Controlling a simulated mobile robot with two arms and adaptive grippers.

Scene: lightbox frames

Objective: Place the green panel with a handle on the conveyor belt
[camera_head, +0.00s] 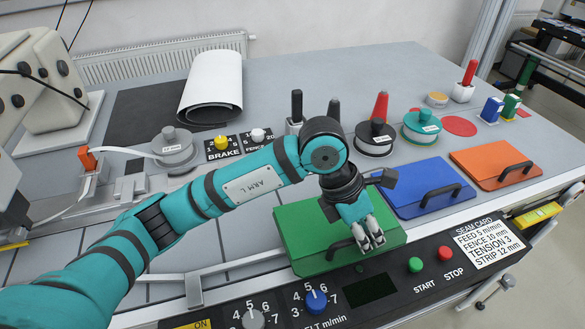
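The green panel (300,226) lies flat at the front of the table, behind the control strip. Its black handle (340,246) stands on its front part, and its right end is partly covered by my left gripper. My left gripper (371,242) points down over the panel at the handle's right end. Its fingertips are close together; I cannot tell whether they grip the handle. My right gripper is not in view. Which surface is the conveyor belt is not clear; a grey lined surface (62,238) lies at the left, partly behind my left arm.
A blue panel (415,188) and an orange panel (492,163), both with black handles, lie to the right. A control strip with knobs and buttons (415,264) runs along the front.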

